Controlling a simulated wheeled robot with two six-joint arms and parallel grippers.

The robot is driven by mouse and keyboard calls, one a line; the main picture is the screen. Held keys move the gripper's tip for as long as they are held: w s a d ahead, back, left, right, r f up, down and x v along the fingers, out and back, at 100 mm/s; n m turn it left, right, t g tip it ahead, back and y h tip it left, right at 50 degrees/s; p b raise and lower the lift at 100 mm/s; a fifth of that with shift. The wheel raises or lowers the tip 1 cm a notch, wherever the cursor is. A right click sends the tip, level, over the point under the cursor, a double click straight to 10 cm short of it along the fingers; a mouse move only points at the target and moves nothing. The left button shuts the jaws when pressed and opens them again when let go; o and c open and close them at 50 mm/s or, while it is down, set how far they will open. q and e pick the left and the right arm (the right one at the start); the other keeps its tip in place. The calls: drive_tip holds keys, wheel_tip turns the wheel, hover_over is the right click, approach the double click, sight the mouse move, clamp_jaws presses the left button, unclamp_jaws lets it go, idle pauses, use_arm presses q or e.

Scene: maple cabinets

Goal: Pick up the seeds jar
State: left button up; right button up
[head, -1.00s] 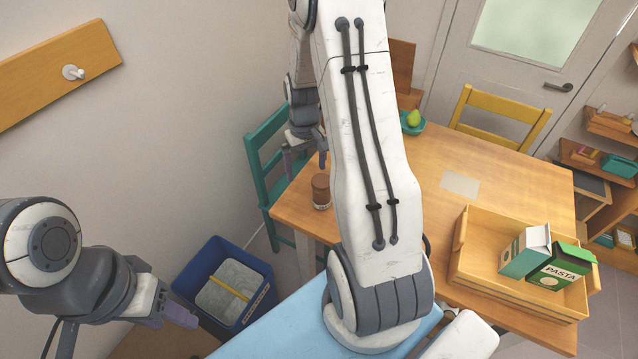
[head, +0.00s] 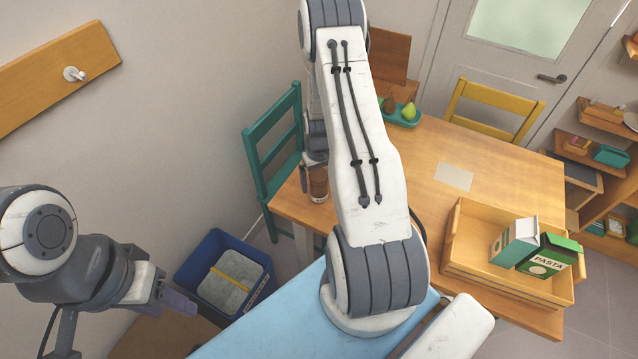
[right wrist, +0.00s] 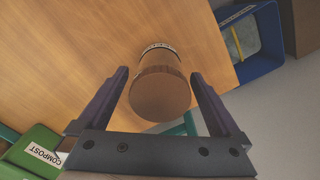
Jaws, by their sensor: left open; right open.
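A brown jar with a wooden-looking lid (head: 318,185) stands at the near left edge of the wooden table (head: 510,185). In the right wrist view the jar (right wrist: 160,95) is seen lid-first, with a pale label band too small to read. My right gripper (right wrist: 159,74) is open, with one finger on each side of the jar in that view; I see no clear contact. In the head view it is just above the jar, partly hidden by my right arm. My left gripper (head: 178,302) is open and empty, low at the left, far from the jar.
A wooden crate (head: 455,268) on the table holds a carton (head: 512,243) and a green pasta box (head: 550,257). A blue bin (head: 205,262) and teal chair (head: 262,165) stand left of the table.

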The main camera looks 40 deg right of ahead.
drive_tip(key=shift+f, duration=0.45)
drive_tip(key=c, duration=1.5)
clamp_jaws()
drive_tip(key=shift+r, duration=0.15)
